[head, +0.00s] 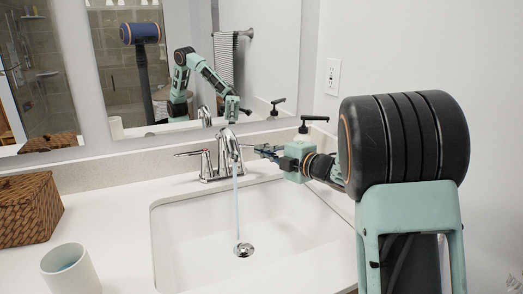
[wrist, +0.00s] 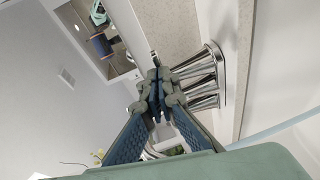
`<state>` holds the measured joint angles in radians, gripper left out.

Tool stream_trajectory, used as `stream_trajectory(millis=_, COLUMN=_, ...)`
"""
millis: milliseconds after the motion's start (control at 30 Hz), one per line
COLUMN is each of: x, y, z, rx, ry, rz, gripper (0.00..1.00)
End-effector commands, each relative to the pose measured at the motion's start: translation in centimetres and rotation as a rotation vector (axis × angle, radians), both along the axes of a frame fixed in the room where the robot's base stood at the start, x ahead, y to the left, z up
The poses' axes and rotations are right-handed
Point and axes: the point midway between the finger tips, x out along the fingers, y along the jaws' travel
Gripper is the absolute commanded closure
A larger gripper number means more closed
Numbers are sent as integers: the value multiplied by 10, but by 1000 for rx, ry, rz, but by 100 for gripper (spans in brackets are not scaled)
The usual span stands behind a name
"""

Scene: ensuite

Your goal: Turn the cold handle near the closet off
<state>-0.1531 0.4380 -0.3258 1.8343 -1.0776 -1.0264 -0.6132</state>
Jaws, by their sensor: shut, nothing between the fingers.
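The chrome faucet (head: 226,150) stands behind the sink, and a stream of water (head: 236,205) runs from its spout into the basin. Its left handle (head: 190,153) points left. The right-hand handle is mostly hidden by my gripper. I cannot tell from the pictures which handle is the cold one, and no closet is clearly visible. My gripper (head: 262,149) is shut and empty, just right of the faucet at handle height. In the wrist view, my gripper's fingers (wrist: 156,80) meet close beside the chrome faucet (wrist: 203,75); I cannot tell whether they touch it.
The white sink (head: 185,235) is set in a pale counter. A black-topped soap pump (head: 312,122) stands behind my gripper. A woven box (head: 27,208) and a white cup (head: 70,270) are on the left. The mirror (head: 205,50) and backsplash close off the back.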

Motion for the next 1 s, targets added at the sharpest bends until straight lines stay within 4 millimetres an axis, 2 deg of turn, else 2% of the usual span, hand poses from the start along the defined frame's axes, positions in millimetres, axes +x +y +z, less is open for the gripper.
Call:
stream_trajectory(millis=367, x=7, y=-4, z=1, rx=-1, ry=-1, rz=70, gripper=100)
stream_trajectory(millis=600, x=17, y=-9, z=1, rx=-1, ry=-1, rz=186, gripper=100)
stream_trajectory(millis=1000, x=38, y=-12, z=1, rx=0, ry=-1, rz=181, gripper=100)
